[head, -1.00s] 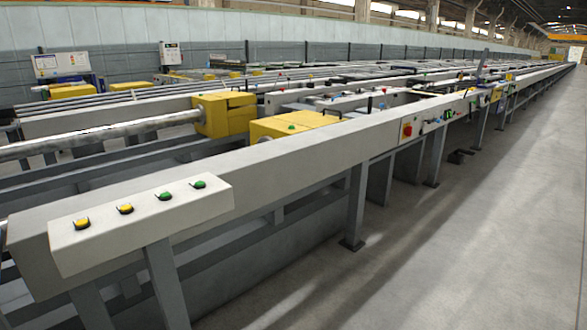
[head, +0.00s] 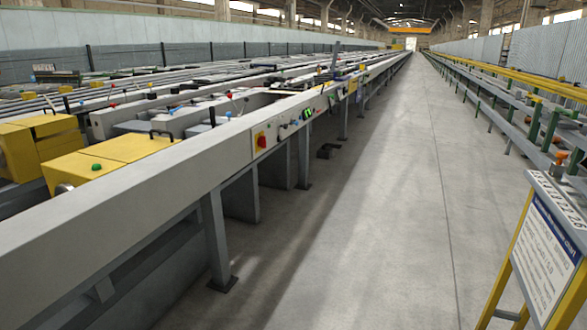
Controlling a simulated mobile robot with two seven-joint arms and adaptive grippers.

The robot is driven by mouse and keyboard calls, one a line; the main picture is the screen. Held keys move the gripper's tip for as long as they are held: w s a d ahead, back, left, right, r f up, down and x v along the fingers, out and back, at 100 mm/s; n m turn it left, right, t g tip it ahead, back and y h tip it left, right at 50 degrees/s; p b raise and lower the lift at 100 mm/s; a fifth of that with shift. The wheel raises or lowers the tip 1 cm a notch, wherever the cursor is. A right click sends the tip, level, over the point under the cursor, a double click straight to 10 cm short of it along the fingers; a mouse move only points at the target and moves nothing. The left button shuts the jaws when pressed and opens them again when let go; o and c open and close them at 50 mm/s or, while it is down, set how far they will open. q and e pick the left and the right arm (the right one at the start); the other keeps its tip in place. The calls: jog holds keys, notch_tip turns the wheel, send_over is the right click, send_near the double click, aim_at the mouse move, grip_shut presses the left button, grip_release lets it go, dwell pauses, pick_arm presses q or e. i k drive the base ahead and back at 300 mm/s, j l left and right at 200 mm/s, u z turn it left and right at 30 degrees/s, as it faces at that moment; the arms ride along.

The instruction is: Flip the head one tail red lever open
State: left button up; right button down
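The long grey runout table (head: 165,175) runs from the lower left into the distance. Small red-tipped parts (head: 229,94) stand on its top among the rails, too small to tell whether one is the head one tail lever or how it is set. A yellow housing (head: 120,150) with a green button (head: 96,167) and a black handle (head: 161,133) sits at the near left. Neither of my grippers is in view.
A wide, clear concrete aisle (head: 380,230) runs along the table's right side. A yellow-framed sign stand (head: 548,258) is at the lower right. A green rack with yellow rails (head: 525,82) lines the aisle's right side. A table leg (head: 216,240) stands near the aisle.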

aim_at(229, 97)
jog(key=i+l+u, duration=0.1)
jog(key=i, duration=0.4)
jog(key=i+l+u, duration=0.1)
jog(key=i, duration=0.45)
jog(key=i+l+u, duration=0.15)
jog(key=i, duration=0.35)
jog(key=i+l+u, duration=0.2)
jog(key=u, duration=0.15)
jog(key=i+l+u, duration=0.6)
jog(key=u, duration=0.15)
jog(key=i+l+u, duration=0.2)
jog(key=l, duration=0.15)
jog(key=i+l+u, duration=0.2)
jog(key=l+u, duration=0.2)
jog(key=l, duration=0.5)
jog(key=j, duration=0.1)
jog(key=i+u, duration=0.05)
